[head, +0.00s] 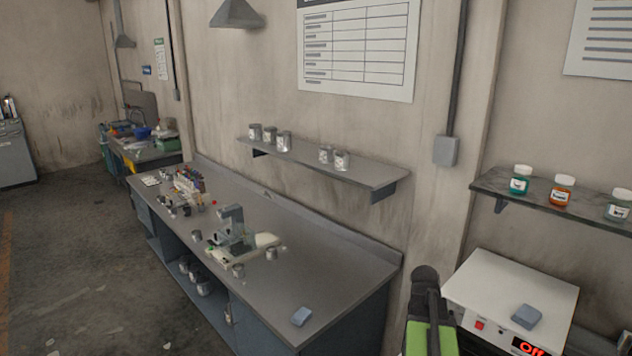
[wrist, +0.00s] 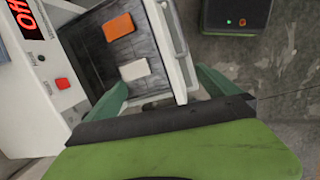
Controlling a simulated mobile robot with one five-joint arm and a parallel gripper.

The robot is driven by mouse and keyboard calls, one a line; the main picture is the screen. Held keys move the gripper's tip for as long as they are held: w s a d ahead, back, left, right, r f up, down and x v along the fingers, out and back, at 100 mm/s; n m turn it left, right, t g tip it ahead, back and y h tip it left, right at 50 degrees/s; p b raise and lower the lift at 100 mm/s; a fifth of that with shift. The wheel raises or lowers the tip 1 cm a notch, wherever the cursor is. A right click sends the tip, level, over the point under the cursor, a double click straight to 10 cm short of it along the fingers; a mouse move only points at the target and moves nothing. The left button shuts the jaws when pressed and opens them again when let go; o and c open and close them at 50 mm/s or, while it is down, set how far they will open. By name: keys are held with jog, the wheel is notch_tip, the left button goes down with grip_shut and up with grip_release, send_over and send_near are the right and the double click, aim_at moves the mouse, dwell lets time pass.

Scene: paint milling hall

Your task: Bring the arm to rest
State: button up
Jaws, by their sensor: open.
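My gripper (wrist: 162,76) is open, with its two green fingers apart at the lower middle of the wrist view. I see nothing held between them. The edge of an open, grey-lined compartment with a white frame (wrist: 182,52) shows between and beyond the fingers; I cannot tell how far off it is. In the head view my black and green arm (head: 430,318) rises at the bottom edge, just left of a white appliance (head: 480,285). The fingers cannot be made out there.
An orange block (wrist: 118,27) and a white block (wrist: 134,70) lie inside the compartment. A blue block (head: 526,316) sits on the appliance, whose red display reads "Off". A wall shelf (head: 480,182) with jars is above. A grey workbench (head: 330,262) stands left; floor beyond is open.

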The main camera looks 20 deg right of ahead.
jog(key=w+a+m+t+y, duration=0.1)
jog(key=w+a, duration=0.3)
jog(key=a, duration=1)
jog(key=w+a+m+t, duration=0.1)
jog(key=w+a, duration=0.4)
jog(key=a, duration=0.8)
jog(key=w+a+m+t+y, duration=0.1)
jog(key=w+a, duration=0.3)
jog(key=a, duration=1)
notch_tip(320, 180, down, 19)
jog(key=s+g+b, duration=0.1)
jog(key=s+b, duration=0.1)
jog(key=b, duration=1.6)
jog(key=shift+s+d, duration=0.15)
jog(key=shift+d, duration=0.25)
jog(key=shift+r, duration=0.1)
